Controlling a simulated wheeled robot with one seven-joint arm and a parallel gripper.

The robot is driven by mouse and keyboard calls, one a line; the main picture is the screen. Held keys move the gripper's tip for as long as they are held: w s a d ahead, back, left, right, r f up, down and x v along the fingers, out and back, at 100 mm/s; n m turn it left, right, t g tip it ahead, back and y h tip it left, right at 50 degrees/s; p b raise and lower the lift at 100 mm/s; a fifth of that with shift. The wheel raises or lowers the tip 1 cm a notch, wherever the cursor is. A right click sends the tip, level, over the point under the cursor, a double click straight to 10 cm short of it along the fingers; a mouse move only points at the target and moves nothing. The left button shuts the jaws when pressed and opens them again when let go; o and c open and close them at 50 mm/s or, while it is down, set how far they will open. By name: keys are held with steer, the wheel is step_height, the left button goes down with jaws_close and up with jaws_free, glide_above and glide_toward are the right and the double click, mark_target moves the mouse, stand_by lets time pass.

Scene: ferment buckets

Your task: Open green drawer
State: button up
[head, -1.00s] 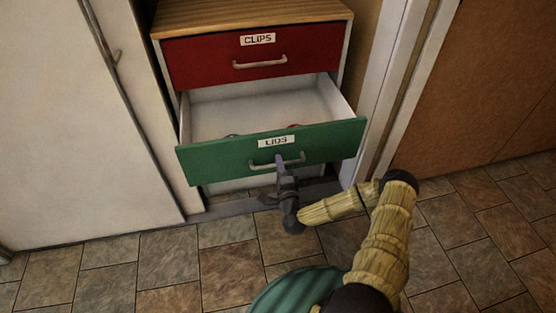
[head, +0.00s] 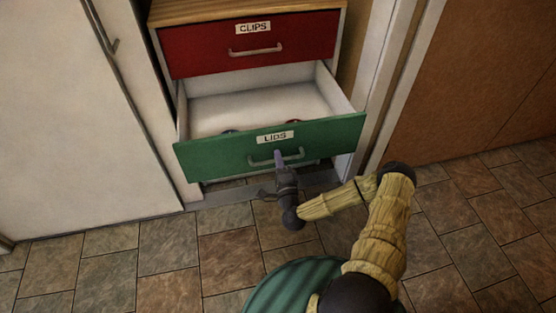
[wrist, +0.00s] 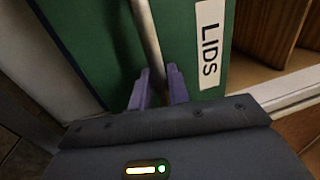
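The green drawer (head: 215,158), labelled LIDS, stands pulled well out of the cabinet below the red drawer. Its white inside shows, with a few small items partly hidden behind the front panel. Its pale bar handle (head: 300,157) is at the middle of the front; it also shows in the wrist view (wrist: 149,38). My gripper (head: 279,157) is at the handle. In the wrist view, its purple fingers (wrist: 158,88) stand on either side of the bar, closed around it. The green front (wrist: 90,40) and its label fill much of that view.
A red drawer (head: 200,54) labelled CLIPS is shut above, under a wooden top (head: 215,11). A white door (head: 75,130) stands at left, and a brown door (head: 475,90) at right beyond a white frame. Tiled floor (head: 170,260) in front is clear.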

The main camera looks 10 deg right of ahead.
steer(key=s+f+p, duration=0.1)
steer(key=s, duration=0.6)
steer(key=shift+s+f, duration=0.2)
stand_by(0.4)
